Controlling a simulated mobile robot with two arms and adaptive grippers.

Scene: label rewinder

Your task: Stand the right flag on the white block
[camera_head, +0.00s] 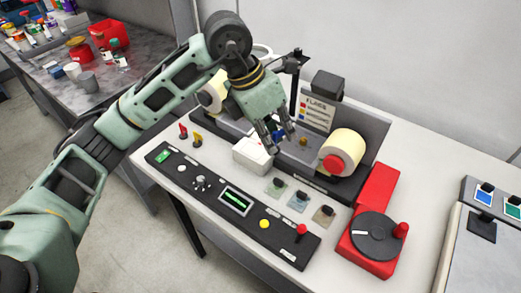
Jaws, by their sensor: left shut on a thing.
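The white block (252,153) sits on the label rewinder table behind the control panel. My left gripper (280,142) points down just right of the block and above the table. It is shut on a small blue piece, which looks like a blue flag (279,133), mostly hidden by the fingers. A red flag (183,131) and a yellow flag (197,138) stand at the left end of the machine. A sign headed "FLAGS" (317,112) with coloured squares stands behind; its smaller marks are too small to read. My right gripper is out of view.
The black control panel (235,202) with buttons and a red-knobbed lever runs along the front. A label roll (342,153) is to the right. Several small tags (298,201) lie flat before the machine. A red crank unit (374,236) stands front right.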

